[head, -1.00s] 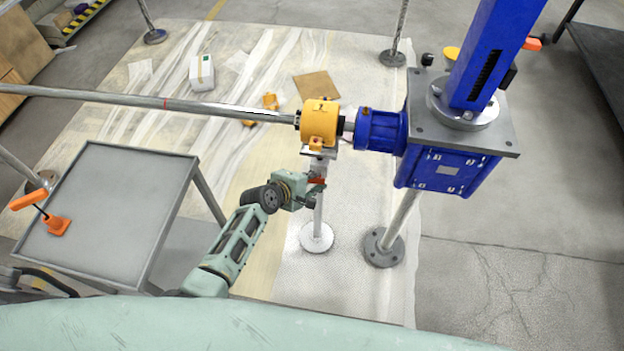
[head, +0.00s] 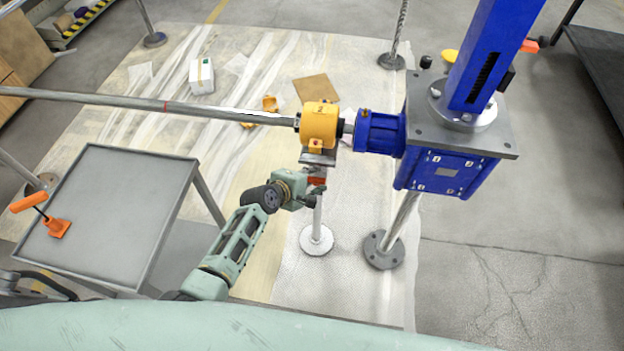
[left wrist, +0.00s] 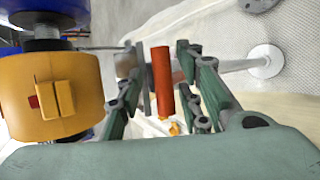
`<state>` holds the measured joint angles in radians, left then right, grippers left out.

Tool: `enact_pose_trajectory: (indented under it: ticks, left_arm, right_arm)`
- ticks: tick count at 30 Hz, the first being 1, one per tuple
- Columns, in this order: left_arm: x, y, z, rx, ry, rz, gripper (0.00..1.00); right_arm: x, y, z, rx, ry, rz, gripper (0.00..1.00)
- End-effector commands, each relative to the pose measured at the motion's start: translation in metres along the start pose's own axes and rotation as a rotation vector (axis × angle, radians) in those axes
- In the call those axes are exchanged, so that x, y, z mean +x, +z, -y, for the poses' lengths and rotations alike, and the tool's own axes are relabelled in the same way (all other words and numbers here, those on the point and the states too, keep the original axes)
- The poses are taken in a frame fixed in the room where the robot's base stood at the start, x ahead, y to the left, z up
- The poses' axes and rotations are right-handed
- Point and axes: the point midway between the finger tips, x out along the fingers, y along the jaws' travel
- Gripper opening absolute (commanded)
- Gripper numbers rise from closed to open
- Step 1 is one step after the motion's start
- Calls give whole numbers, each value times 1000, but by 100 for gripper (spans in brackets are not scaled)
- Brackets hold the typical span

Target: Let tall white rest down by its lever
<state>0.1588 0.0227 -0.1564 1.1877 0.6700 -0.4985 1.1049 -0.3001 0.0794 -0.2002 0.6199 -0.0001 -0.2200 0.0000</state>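The tall white stand (head: 317,215) is a slim upright post with a round white base, below the yellow coupling (head: 319,124). A dark grey plate (head: 317,158) tops it, close under the coupling; contact cannot be told. Its orange-red lever (head: 317,181) sits below the plate. In the left wrist view the lever (left wrist: 162,80) stands between the fingers of my left gripper (left wrist: 162,98), with gaps at its sides. The white base (left wrist: 266,61) shows at the right. In the head view my left gripper (head: 308,190) is at the lever. My right gripper is out of view.
A long steel shaft (head: 130,100) runs left from the coupling. The blue gear unit (head: 448,172) stands close at the right. A grey table (head: 115,205) with an orange-handled clamp (head: 57,228) is at the left. A white box (head: 202,76) lies on the covered floor.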

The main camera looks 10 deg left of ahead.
Motion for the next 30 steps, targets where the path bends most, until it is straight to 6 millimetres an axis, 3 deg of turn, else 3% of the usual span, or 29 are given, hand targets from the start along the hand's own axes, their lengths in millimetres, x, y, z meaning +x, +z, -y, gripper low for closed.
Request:
enact_pose_trajectory:
  ticks: [8,13,30]
  left_arm:
    - [-1,0,4,0,-7,0,34]
    - [-13,0,5,0,-7,1,34]
    - [-106,0,3,0,-6,0,34]
  right_arm:
    - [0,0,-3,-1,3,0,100]
    - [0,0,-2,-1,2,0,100]
    - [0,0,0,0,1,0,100]
